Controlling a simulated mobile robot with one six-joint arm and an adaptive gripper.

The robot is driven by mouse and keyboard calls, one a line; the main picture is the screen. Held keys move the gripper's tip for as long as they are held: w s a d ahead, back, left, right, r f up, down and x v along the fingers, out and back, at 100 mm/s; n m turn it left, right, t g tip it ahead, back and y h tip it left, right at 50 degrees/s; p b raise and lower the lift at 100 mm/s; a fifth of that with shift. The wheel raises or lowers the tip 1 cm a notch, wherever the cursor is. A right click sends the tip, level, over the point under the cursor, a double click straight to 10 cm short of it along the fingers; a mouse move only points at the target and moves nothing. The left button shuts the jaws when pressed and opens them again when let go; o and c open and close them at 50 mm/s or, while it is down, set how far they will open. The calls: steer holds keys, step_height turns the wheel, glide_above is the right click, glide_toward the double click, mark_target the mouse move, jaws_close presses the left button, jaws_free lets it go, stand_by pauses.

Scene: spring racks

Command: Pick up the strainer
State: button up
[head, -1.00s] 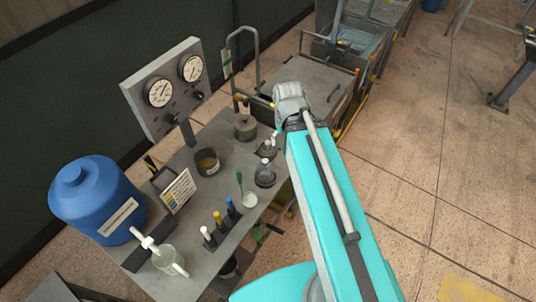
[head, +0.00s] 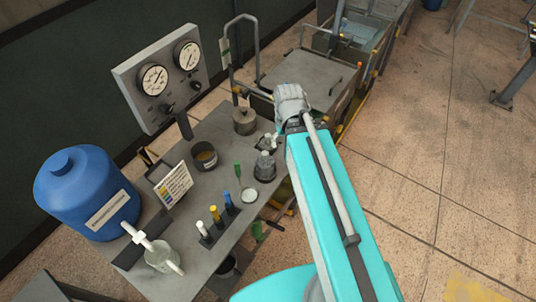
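My gripper's fingers cannot be made out; the wrist and arm hide that area. Nothing is seen held.
Open floor (head: 420,190) lies to the right.

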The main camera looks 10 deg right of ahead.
step_height(320, 180, down, 17)
steer(key=b, duration=1.5)
steer(key=shift+a+r, duration=0.1)
steer(key=c, duration=0.3)
steer(key=shift+c, duration=0.2)
